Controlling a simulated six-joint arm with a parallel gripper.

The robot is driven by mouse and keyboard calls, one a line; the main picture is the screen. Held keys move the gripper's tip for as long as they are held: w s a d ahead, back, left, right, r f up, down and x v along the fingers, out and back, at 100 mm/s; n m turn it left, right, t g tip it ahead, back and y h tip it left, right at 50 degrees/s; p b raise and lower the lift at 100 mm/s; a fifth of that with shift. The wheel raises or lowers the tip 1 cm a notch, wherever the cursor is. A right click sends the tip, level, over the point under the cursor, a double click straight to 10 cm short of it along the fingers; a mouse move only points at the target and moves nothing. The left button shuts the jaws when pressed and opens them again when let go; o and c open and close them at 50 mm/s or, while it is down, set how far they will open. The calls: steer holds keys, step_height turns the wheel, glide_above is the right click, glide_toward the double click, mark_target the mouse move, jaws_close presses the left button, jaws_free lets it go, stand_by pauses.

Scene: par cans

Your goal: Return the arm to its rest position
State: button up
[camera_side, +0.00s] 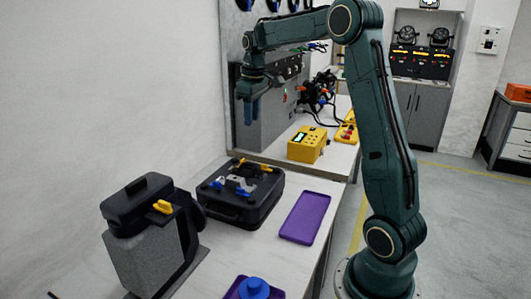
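My dark green arm reaches up and over to the left from its base at the right. My gripper (251,112) hangs at the arm's end in the upper middle, its blue fingers pointing down. It is in the air in front of a grey panel (275,118) at the back of the bench. The fingers are too small in view to show whether they are open or shut. I see nothing clearly held below them.
A black case (225,211) with blue and orange parts on top and an empty purple tray (305,218) lie on the bench. A grey-black unit (150,250) stands at left. A second purple tray (275,292) bears a blue piece (253,288). A yellow box (307,145) sits behind.

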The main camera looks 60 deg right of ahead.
steer(key=s+a+r+t, duration=0.1)
steer(key=s+a+r, duration=0.3)
steer(key=a, duration=0.5)
steer(key=s+a+f+t, duration=0.1)
steer(key=s+a+f, duration=0.1)
steer(key=s+a, duration=0.6)
steer(key=s+a+f+t, duration=0.1)
steer(key=s+a+t, duration=0.1)
steer(key=s+a, duration=0.5)
steer(key=s, duration=0.4)
steer(key=shift+s+a+f+t+y, duration=0.3)
steer(key=shift+a+f, duration=0.05)
steer(key=shift+f, duration=0.05)
